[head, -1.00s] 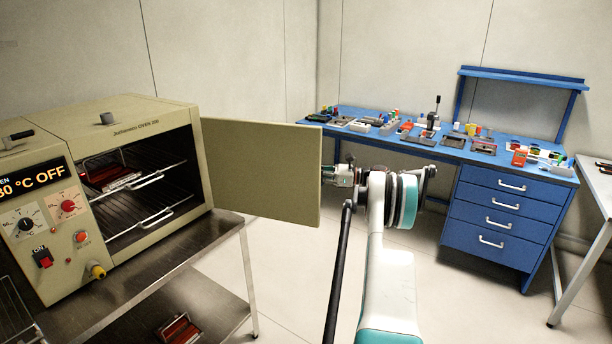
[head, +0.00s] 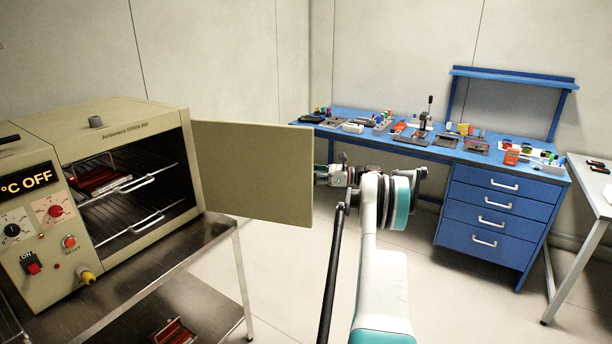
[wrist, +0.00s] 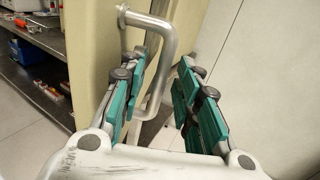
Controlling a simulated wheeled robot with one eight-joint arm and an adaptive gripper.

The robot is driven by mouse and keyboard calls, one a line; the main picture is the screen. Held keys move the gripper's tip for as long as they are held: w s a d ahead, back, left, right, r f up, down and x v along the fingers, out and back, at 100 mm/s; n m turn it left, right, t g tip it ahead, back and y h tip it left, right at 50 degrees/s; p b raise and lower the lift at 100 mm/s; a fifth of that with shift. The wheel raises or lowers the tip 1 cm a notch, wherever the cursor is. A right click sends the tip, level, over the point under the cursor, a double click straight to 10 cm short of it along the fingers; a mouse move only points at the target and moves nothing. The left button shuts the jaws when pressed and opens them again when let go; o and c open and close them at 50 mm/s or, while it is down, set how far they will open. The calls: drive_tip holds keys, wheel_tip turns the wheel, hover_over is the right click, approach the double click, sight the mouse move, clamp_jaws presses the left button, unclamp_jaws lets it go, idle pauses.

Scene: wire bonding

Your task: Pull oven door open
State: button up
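The beige oven (head: 120,150) stands at left, and its door (head: 255,172) is swung wide open to the right, showing the wire racks inside. My gripper (head: 322,175) is at the door's free edge, its tips partly hidden behind the door. In the wrist view, the silver D-shaped door handle (wrist: 167,55) stands out from the door panel (wrist: 90,60). My gripper's green fingers (wrist: 163,75) are spread apart. Contact with the left finger cannot be told.
A red item (head: 105,182) lies on the oven's upper rack. The oven rests on a metal table (head: 205,245) with a lower shelf. A blue workbench (head: 500,200) with small tools stands behind at right, and a white table (head: 590,185) at far right. Floor between is clear.

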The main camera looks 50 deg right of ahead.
drive_tip(key=v, duration=1.2)
drive_tip(key=shift+w, duration=0.1)
